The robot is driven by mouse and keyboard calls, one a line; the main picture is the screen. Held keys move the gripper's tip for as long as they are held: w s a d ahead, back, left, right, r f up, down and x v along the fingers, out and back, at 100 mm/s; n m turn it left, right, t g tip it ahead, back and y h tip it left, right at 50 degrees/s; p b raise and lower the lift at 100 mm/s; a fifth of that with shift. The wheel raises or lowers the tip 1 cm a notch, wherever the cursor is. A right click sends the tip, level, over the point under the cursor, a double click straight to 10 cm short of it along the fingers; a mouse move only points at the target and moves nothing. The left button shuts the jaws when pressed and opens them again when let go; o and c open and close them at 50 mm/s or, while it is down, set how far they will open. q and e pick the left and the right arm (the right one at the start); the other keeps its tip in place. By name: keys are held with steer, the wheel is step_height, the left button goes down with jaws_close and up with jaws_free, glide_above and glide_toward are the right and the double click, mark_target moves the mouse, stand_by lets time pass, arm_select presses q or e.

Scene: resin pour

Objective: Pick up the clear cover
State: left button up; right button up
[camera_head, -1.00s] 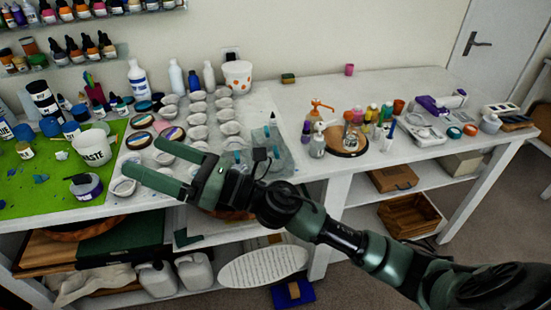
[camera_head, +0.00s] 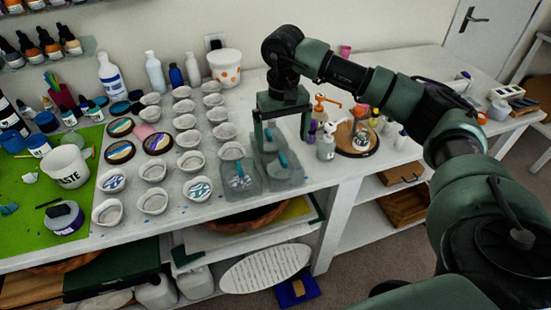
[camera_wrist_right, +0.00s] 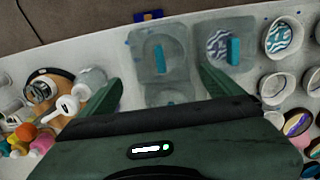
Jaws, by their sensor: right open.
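Several clear, greyish covers with small blue handles stand close together at the table's front edge. One clear cover (camera_head: 288,182) is at the right and also shows in the right wrist view (camera_wrist_right: 141,35). A second cover (camera_head: 230,195) stands left of it over a dish with a blue-and-white pattern; it is in the wrist view too (camera_wrist_right: 243,27). A third cover (camera_wrist_right: 170,98) is behind, partly hidden by my gripper. My right gripper (camera_head: 282,138) is open and points down above the covers, its fingers apart (camera_wrist_right: 158,88) with nothing held. My left gripper is out of view.
Rows of white cups (camera_head: 187,140) stand close on the left. A spray bottle (camera_head: 326,146) and a round wooden board (camera_head: 342,145) with bottles are close on the right. A white bucket (camera_head: 227,68) stands behind.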

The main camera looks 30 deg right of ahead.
mark_target(283, 157)
steer(key=shift+s+a+f+p, duration=0.1)
steer(key=shift+s+f+p, duration=0.35)
steer(key=shift+f, duration=0.2)
steer(key=shift+s+a+f+p, duration=0.1)
steer(key=shift+s+f+p, duration=0.3)
steer(key=shift+f, duration=0.2)
steer(key=f, duration=0.3)
steer(key=shift+w+p, duration=0.25)
steer(key=shift+p, duration=0.15)
steer(key=shift+f, duration=0.5)
steer(key=c, duration=0.8)
steer(key=shift+c, duration=1.1)
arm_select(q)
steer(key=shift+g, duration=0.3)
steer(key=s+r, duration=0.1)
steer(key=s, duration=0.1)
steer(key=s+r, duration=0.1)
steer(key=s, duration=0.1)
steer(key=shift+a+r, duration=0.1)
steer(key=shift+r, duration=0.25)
arm_select(e)
steer(key=shift+r, duration=0.1)
